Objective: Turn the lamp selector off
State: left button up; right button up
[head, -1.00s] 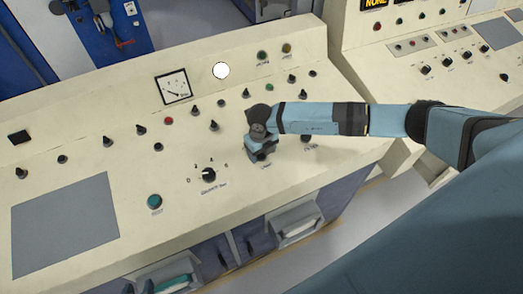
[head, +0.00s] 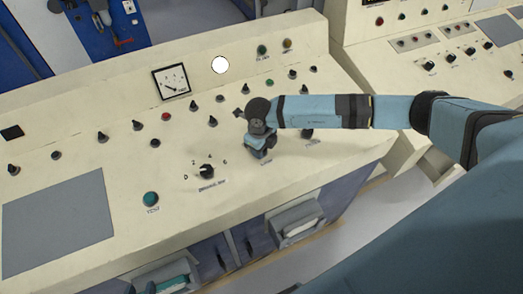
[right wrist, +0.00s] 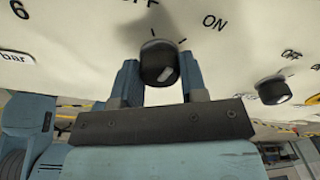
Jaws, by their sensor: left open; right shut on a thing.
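The lamp selector is a round black knob (right wrist: 158,62) with a pale mark, in the right wrist view. OFF and ON are printed beyond it, with a tick line for each. Which tick the knob points at is not clear. The fingers of my right gripper (right wrist: 157,82) stand on either side of the knob, shut on it. In the head view my right gripper (head: 261,148) is low on the console's sloping face, and its wrist hides the knob.
The cream console (head: 100,170) carries several other knobs, a dial meter (head: 171,82), a black rotary knob (head: 207,171) and a teal button (head: 151,199). Another black knob (right wrist: 273,90) is close to the right of my right gripper. A second console (head: 400,65) stands at the right.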

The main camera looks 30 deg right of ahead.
jog(key=n+b, duration=0.3)
jog(key=shift+f+n, duration=0.2)
jog(key=shift+n, duration=0.1)
jog(key=shift+n+b, duration=1)
jog(key=shift+n, duration=0.1)
jog(key=shift+r+n+b, duration=0.2)
jog(key=shift+n+b, duration=0.6)
jog(key=shift+n, duration=0.3)
jog(key=o, duration=0.9)
